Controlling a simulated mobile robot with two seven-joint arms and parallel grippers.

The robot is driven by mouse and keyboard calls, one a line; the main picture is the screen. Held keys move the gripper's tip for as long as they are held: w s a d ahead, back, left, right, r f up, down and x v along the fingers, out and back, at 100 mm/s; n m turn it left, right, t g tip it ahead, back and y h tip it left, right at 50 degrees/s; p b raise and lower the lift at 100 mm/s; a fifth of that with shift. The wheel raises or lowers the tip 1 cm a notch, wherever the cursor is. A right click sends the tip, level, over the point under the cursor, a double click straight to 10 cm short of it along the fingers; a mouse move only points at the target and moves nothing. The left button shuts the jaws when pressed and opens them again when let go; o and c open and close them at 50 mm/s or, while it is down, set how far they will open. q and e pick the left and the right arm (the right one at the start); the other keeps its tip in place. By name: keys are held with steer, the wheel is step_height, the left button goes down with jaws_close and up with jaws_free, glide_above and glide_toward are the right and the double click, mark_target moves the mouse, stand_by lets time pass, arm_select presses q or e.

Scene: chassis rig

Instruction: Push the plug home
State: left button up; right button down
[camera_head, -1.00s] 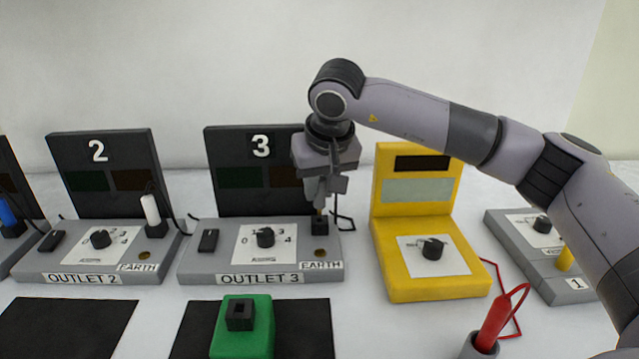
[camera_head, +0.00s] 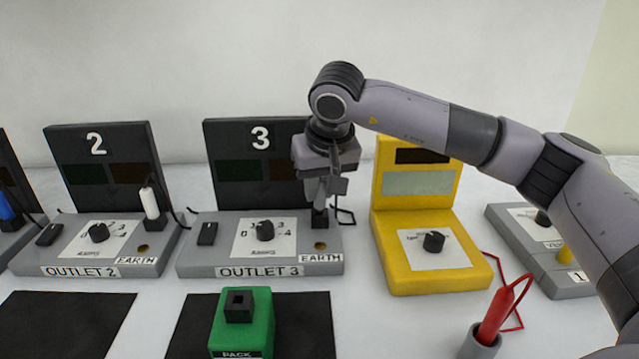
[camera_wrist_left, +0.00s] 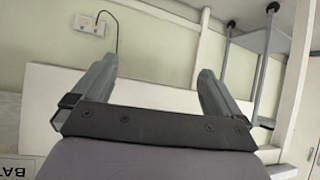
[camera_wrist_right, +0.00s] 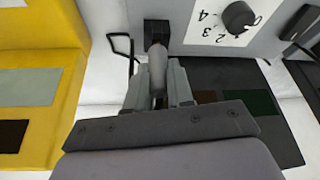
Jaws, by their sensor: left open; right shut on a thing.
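My right gripper (camera_head: 320,198) is above the black holder (camera_head: 320,218) at the right end of the outlet 3 box (camera_head: 213,270). In the right wrist view, its fingers (camera_wrist_right: 158,82) are shut on a pale grey plug handle (camera_wrist_right: 157,62), whose far end meets the black holder (camera_wrist_right: 156,30). I cannot tell how deep it sits. The green pack (camera_head: 258,325) with a black square socket (camera_head: 238,306) on top stands on a dark mat in front of outlet 3. My left gripper (camera_wrist_left: 157,70) is open and empty, facing a wall.
Outlet 2 (camera_head: 80,270), with a white plug (camera_head: 150,203), stands to the left. A yellow meter box (camera_head: 440,280) stands right of outlet 3. A red probe (camera_head: 494,318) sits in a grey cup (camera_head: 480,346). The left dark mat (camera_head: 65,322) is bare.

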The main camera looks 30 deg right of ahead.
mark_target(321, 184)
steer(key=shift+f+b, duration=0.4)
steer(key=shift+f, duration=0.35)
steer(key=c, duration=0.9)
jaws_free()
steer(key=shift+r, duration=0.1)
steer(key=v, duration=0.7)
steer(key=shift+s, duration=0.1)
